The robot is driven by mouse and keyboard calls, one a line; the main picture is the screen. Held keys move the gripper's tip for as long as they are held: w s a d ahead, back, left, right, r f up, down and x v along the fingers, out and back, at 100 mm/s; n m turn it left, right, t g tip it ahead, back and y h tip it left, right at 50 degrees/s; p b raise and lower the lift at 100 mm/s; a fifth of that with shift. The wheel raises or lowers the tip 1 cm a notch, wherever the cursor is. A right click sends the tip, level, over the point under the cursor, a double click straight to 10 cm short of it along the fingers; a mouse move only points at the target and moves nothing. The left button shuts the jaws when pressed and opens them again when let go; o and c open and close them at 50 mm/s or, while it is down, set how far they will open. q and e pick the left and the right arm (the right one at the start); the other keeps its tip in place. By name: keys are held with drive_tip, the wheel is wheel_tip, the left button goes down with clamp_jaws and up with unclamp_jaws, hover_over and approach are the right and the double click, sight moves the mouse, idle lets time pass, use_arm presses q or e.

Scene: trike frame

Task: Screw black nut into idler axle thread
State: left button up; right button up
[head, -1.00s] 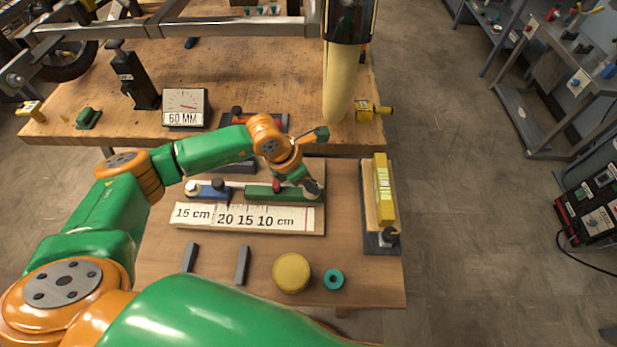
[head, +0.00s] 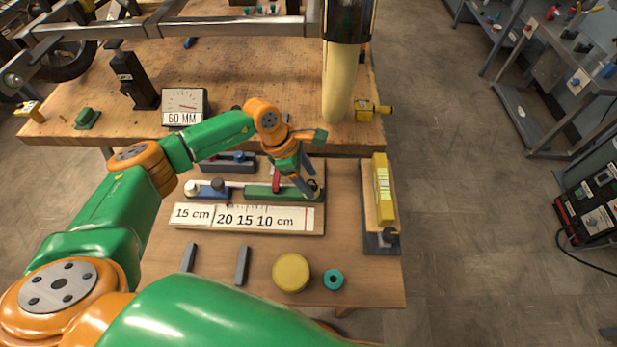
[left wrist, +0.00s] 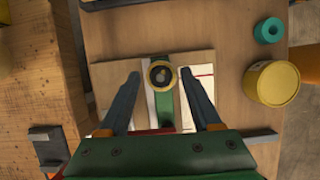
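The green block (head: 270,192) lies on a wooden board in the head view. My left gripper (head: 309,180) is over this block's right end. In the left wrist view my left gripper's fingers (left wrist: 161,75) are apart, one on each side of the ring, with gaps to it. My right gripper is not in view.
A white scale card (head: 245,217) lies in front of the green block. A yellow cylinder (head: 291,272) and a teal ring (head: 333,279) stand nearer. A yellow level-like piece (head: 382,187) is on the right. A gauge marked 60 MM (head: 185,107) stands on the bench behind.

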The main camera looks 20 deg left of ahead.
use_arm(q)
drive_tip(key=v, duration=1.2)
drive_tip(key=shift+s+a, duration=0.1)
drive_tip(key=shift+s, duration=0.05)
